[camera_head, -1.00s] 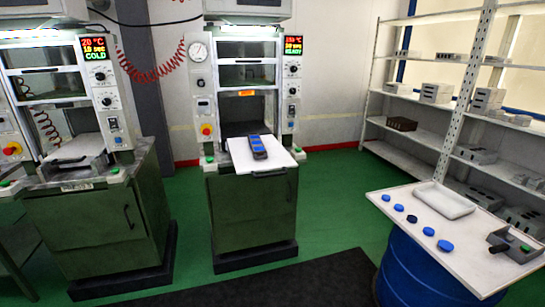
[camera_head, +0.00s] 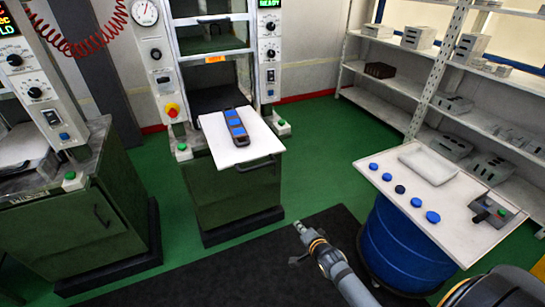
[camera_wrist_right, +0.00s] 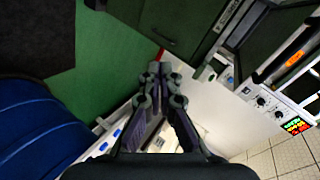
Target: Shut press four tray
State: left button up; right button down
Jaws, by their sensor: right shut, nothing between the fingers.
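The middle press (camera_head: 215,25) is a green cabinet with white posts and a lit READY display. A dark mould (camera_head: 236,127) with blue fillings lies on the tray. My right gripper (camera_head: 299,227) is in front of the press, below and to the right of the tray, apart from it. In the right wrist view its fingers (camera_wrist_right: 160,75) are shut and empty. My left gripper is not in view.
A white table (camera_head: 390,165) on a blue drum (camera_head: 400,245) stands at the right, with several blue pucks, a shallow white tray (camera_head: 429,165) and a small grey device (camera_head: 492,210). Another press cabinet (camera_head: 65,225) stands at the left. Shelves (camera_head: 400,115) line the back right. A dark mat covers the front floor.

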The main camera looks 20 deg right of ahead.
aim_at(267, 164)
jog(key=w+a+r+m+t+y+p, duration=0.1)
jog(key=a+r+m+t, duration=0.1)
jog(key=r, duration=0.7)
jog(key=w+a+r+m+t+p, duration=0.1)
jog(key=w+r+m, duration=0.1)
jog(key=r, duration=0.8)
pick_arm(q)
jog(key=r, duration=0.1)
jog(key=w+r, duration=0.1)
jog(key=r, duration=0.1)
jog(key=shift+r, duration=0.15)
pick_arm(e)
jog(key=x, duration=1.4)
jog(key=shift+a+f, duration=0.15)
jog(key=shift+a, duration=0.15)
